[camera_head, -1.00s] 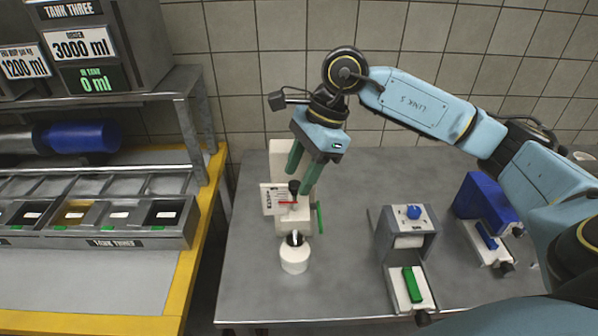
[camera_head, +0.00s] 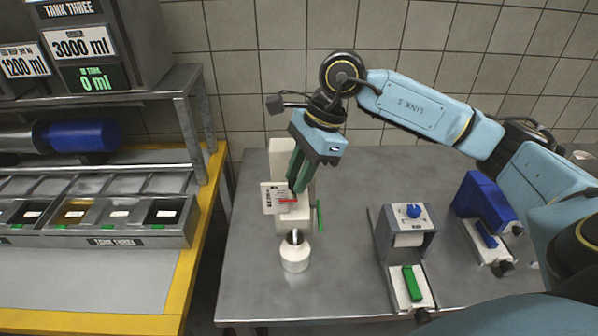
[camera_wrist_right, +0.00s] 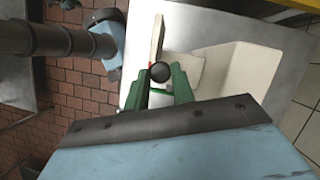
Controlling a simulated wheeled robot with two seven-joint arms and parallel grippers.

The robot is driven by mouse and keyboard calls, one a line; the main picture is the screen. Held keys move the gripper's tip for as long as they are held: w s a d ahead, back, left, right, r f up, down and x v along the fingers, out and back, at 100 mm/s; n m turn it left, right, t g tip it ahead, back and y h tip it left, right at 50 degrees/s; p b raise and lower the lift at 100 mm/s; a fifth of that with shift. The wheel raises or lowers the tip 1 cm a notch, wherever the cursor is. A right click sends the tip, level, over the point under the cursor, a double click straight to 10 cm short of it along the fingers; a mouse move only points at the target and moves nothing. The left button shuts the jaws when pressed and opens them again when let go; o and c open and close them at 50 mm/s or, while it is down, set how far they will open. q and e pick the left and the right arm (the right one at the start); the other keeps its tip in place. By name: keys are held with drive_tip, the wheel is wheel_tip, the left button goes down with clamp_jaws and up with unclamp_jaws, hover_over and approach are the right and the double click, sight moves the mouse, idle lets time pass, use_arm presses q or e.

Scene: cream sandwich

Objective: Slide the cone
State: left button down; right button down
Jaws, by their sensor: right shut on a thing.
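My right gripper (camera_head: 297,186) points down in front of a cream upright device (camera_head: 282,157). Its green fingers are shut on a small black knob (camera_wrist_right: 160,72), which shows between the fingertips in the wrist view. In the head view the fingers hide the knob. A red mark (camera_head: 288,200) shows just below the fingertips. Below the device stands a white round jar (camera_head: 295,260) with a dark opening and a pale tip in it. I cannot tell for sure which part is the cone. My left gripper is not in view.
A grey device with a blue knob (camera_head: 413,211) and a green block (camera_head: 412,283) stands to the right. A blue device (camera_head: 487,210) stands farther right. A rack of bins (camera_head: 100,225) is at the left. The steel table (camera_head: 340,270) is clear between jar and grey device.

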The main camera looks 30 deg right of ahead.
wheel_tip(320, 180, up, 3)
drive_tip(key=shift+p, duration=0.4)
drive_tip(key=shift+w, duration=0.1)
drive_tip(key=c, duration=1.2)
unclamp_jaws()
drive_tip(key=shift+o, duration=0.2)
drive_tip(key=v, duration=1.3)
drive_tip(key=shift+s+b, duration=0.2)
drive_tip(key=shift+b, duration=0.15)
drive_tip(key=shift+d+r, duration=0.1)
